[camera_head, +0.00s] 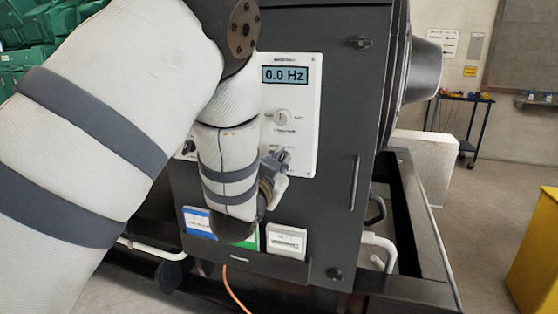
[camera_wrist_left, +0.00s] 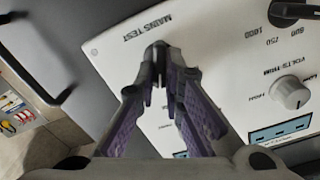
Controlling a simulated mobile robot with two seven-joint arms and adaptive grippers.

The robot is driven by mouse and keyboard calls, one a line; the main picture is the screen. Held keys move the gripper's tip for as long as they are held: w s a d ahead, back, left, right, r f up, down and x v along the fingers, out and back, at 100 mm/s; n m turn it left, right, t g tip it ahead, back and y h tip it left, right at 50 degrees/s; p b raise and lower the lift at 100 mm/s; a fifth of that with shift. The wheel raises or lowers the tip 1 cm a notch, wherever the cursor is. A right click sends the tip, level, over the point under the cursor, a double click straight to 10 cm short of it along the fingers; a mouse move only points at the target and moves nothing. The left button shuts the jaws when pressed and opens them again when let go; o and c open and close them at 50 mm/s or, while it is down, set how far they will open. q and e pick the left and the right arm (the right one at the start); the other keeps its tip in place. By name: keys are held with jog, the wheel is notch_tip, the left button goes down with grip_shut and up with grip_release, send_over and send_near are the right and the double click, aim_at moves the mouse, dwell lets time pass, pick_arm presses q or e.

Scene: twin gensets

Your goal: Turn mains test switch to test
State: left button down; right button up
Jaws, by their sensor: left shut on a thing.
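The white control panel (camera_head: 304,100) is on the front of a dark cabinet, and it fills much of the left wrist view (camera_wrist_left: 225,60). My left gripper (camera_wrist_left: 158,52) is shut at the panel just below the "MAINS TEST" lettering. Its fingertips are together around the mains test switch, which they hide almost fully, so I cannot tell its position. In the head view my left gripper (camera_head: 284,156) is at the lower part of the panel, with the forearm covering the panel's left side. My right gripper is in neither view.
A round knob (camera_head: 283,117) sits under the "0.0 Hz" display (camera_head: 284,75). The left wrist view shows a volts trim knob (camera_wrist_left: 291,92) and a black selector (camera_wrist_left: 295,10) nearby. A vertical door handle (camera_head: 355,183) is to the right. Open floor lies right of the genset.

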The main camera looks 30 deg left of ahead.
pick_arm(q)
jog(key=shift+m, duration=0.6)
jog(key=c, duration=1.7)
grip_release()
jog(key=shift+w, duration=0.1)
jog(key=v, duration=0.7)
jog(key=shift+s, duration=0.25)
jog(key=shift+d, duration=0.1)
